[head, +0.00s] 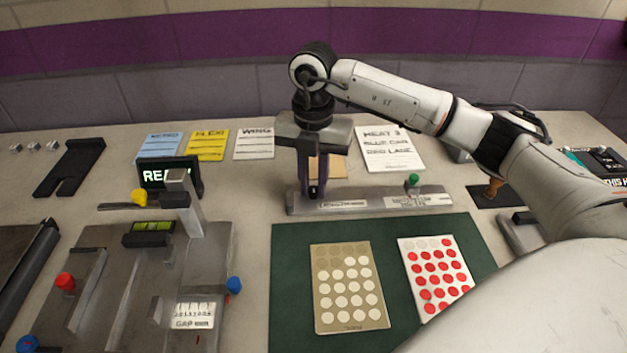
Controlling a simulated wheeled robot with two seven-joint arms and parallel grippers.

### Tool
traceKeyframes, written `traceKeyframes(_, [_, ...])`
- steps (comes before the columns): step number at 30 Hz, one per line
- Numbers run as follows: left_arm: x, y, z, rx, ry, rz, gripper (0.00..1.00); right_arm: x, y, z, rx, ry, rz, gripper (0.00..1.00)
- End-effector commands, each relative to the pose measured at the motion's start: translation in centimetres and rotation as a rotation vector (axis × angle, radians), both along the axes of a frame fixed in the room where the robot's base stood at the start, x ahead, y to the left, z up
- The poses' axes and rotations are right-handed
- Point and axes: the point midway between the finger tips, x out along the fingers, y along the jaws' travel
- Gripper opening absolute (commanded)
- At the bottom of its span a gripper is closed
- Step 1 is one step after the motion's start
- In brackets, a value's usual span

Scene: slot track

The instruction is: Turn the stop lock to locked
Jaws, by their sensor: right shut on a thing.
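My right gripper (314,190) reaches down from above onto the left part of a long grey metal base (375,205). Its two fingers are shut on a small dark part that stands on this base. The fingers hide most of that part, and I cannot tell for certain that it is the stop lock or how it is turned. The base has small labels along its front, too small to read, and a green knob (413,180) near its right end. My left gripper is not in view.
A grey fixture (110,290) with yellow (139,197), red (65,282) and blue (234,284) knobs stands at left. A small display (168,174) is behind it. A green mat (290,290) with two dotted cards lies in front of the base. Paper sheets lie behind.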

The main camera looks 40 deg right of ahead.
Motion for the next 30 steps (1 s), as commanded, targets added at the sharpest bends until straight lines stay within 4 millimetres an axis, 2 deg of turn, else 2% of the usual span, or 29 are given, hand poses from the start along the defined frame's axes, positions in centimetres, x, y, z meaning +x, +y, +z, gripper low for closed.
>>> traceKeyframes(14, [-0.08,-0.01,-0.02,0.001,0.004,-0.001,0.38,0.09,-0.06,0.14,0.0,-0.004,-0.017,0.0])
traceKeyframes(15, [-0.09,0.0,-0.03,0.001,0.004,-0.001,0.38,0.09,-0.06,0.14,0.0,-0.004,-0.017,0.21])
traceKeyframes(18, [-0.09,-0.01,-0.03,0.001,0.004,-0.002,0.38,0.08,-0.05,0.11,0.0,-0.003,-0.017,0.37])
traceKeyframes(26, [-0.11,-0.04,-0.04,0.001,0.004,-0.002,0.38,0.04,-0.02,0.06,0.0,-0.001,-0.015,0.37])
traceKeyframes(30, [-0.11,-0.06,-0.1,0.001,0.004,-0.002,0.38,0.11,0.0,0.88,0.0,-0.004,-0.014,0.37])
